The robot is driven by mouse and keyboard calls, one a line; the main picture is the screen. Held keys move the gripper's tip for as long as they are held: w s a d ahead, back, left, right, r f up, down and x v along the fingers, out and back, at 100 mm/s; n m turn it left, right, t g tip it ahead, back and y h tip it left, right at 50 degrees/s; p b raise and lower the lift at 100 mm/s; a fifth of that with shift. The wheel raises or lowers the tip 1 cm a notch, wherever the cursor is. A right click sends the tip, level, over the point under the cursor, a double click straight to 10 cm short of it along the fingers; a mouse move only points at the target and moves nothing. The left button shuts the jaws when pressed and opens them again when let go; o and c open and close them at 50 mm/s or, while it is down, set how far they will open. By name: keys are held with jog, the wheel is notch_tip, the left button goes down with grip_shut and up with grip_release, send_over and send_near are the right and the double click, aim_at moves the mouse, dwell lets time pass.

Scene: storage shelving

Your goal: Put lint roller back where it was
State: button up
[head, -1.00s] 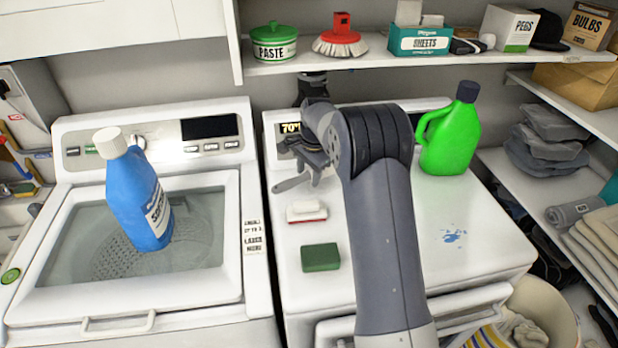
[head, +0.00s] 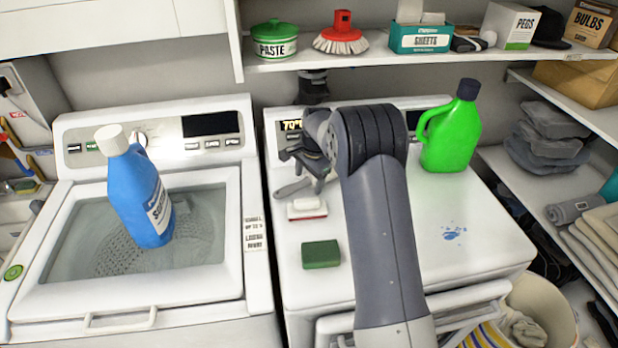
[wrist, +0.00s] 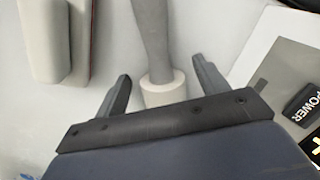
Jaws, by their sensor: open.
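The lint roller (head: 291,188) lies on the white dryer top near the control panel, with its grey handle showing. My arm and gripper hide its other end in the head view. In the wrist view its grey handle (wrist: 153,35) runs down to a pale cylinder (wrist: 164,90) between the fingers, partly hidden by the gripper body. My gripper (head: 304,169) is above the roller, open, with one finger on each side. It also shows in the wrist view (wrist: 161,70). I cannot tell whether either finger touches the roller.
A red-and-white brush (head: 307,208) and a green sponge (head: 321,254) lie close by on the dryer (head: 490,235). A green jug (head: 449,140) stands at the right. A blue bottle (head: 140,200) is over the washer lid. A shelf (head: 380,61) hangs above the dryer's back.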

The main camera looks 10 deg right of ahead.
notch_tip(320, 180, up, 12)
jog(key=s+d+b, duration=0.1)
jog(key=shift+s+b, duration=0.3)
jog(key=shift+b, duration=0.05)
